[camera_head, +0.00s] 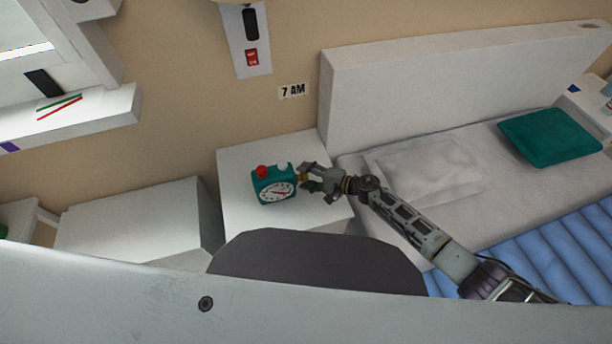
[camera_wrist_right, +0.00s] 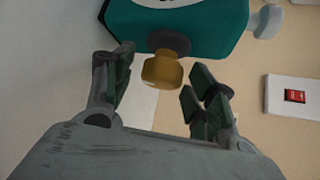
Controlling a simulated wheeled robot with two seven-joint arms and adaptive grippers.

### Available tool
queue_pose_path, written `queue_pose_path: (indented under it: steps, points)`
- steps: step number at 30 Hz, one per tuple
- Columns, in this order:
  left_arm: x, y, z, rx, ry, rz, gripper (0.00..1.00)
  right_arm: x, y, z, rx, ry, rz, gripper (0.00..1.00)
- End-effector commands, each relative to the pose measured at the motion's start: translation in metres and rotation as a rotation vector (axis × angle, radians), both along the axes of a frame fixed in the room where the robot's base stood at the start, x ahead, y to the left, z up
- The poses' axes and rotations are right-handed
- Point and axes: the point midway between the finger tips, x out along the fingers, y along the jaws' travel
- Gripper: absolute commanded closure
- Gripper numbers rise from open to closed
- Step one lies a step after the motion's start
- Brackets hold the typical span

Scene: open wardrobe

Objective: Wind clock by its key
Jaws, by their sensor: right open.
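The teal clock (camera_head: 273,186) with a white dial and a red knob on top stands on the white bedside cabinet (camera_head: 235,215). Its side also shows at the top of the right wrist view (camera_wrist_right: 218,28). The yellow-brown key (camera_wrist_right: 162,70) sticks out of that side on a dark round base. My right gripper (camera_head: 303,177) is at the clock's right side. In the right wrist view my right gripper (camera_wrist_right: 158,85) is open, with its fingers on either side of the key and a gap to each. My left gripper is not in view.
A bed with a white headboard (camera_head: 400,85), a pale pillow and a green cushion (camera_head: 550,137) is on the right. A "7 AM" sign (camera_head: 293,91) and a panel with a red switch (camera_head: 251,57) are on the wall. Another white cabinet (camera_head: 135,220) stands left.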

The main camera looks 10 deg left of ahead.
Motion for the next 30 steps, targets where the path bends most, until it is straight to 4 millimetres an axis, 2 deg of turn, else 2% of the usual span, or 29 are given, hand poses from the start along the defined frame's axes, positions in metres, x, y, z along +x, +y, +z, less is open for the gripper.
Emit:
queue_pose_path:
  steps: [13, 24, 30]
  points:
    - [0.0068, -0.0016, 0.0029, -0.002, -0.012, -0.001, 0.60, 0.0012, 0.0045, -0.0012, 0.000, 0.000, 0.001, 0.44]
    - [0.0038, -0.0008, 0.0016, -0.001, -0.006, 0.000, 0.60, 0.0011, 0.0043, -0.0012, 0.000, 0.000, 0.000, 0.90]
    - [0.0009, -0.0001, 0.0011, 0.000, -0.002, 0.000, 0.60, 0.0010, 0.0043, -0.0012, -0.002, 0.004, 0.001, 0.90]
